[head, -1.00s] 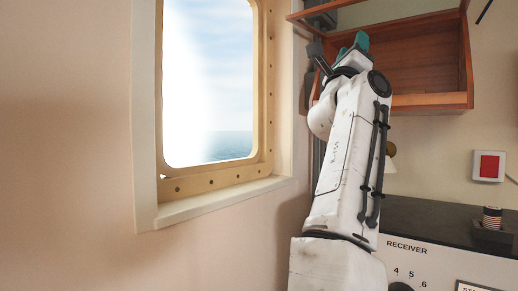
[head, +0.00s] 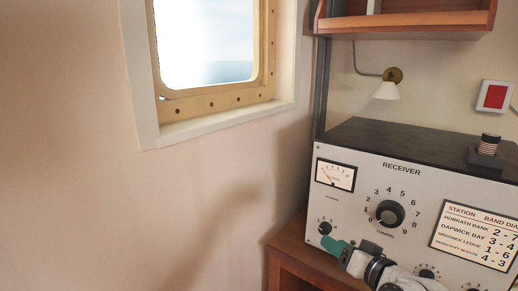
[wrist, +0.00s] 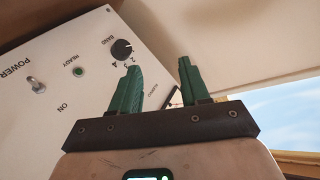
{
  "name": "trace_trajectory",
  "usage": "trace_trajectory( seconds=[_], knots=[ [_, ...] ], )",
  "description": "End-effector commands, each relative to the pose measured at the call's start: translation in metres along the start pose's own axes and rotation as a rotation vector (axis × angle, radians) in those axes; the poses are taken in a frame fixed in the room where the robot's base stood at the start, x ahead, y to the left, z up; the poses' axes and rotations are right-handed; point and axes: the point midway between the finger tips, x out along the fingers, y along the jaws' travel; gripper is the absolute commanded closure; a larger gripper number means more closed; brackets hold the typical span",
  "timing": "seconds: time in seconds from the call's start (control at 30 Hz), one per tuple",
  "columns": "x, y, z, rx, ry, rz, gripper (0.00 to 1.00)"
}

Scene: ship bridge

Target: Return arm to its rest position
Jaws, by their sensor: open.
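My arm reaches in from the bottom right of the head view, low in front of the receiver (head: 345,205). My gripper (head: 333,247), with green fingers, points left near the receiver's lower left corner. In the wrist view my gripper (wrist: 160,80) has its two green fingers apart with nothing between them. Behind them, the white panel carries the band knob (wrist: 121,50), a green ready light (wrist: 78,72) and a power switch (wrist: 37,86). I cannot tell whether the fingers touch the panel. The lower part of the receiver is partly hidden by my arm.
The receiver stands on a wooden desk (head: 290,240). A small lamp (head: 386,90) and a red wall button (head: 495,96) are behind it. A wooden shelf (head: 410,22) hangs above. The window (head: 205,45) and bare wall are at left, with free room before them.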

Motion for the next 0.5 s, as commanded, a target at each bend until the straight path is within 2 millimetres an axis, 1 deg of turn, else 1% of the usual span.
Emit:
trace_trajectory(
  seconds=[0.03, 0.07, 0.1, 0.17, 0.2, 0.27, 0.3, 0.37, 0.4, 0.47, 0.5],
  knots=[
    [-0.016, 0.017, 0.033, -0.020, -0.073, 0.051, 0.54],
    [-0.025, 0.025, 0.050, -0.033, -0.116, 0.079, 0.54],
    [-0.037, 0.034, 0.072, -0.048, -0.172, 0.116, 0.54],
    [-0.059, 0.049, 0.104, -0.067, -0.256, 0.172, 0.54],
    [-0.075, 0.057, 0.126, -0.078, -0.314, 0.208, 0.54],
    [-0.101, 0.069, 0.156, -0.092, -0.399, 0.263, 0.54],
    [-0.119, 0.076, 0.176, -0.099, -0.458, 0.299, 0.54],
    [-0.148, 0.084, 0.205, -0.107, -0.543, 0.352, 0.54],
    [-0.169, 0.089, 0.223, -0.110, -0.601, 0.388, 0.54],
    [-0.201, 0.094, 0.248, -0.113, -0.687, 0.441, 0.54],
    [-0.223, 0.096, 0.264, -0.113, -0.744, 0.475, 0.54]
  ],
)
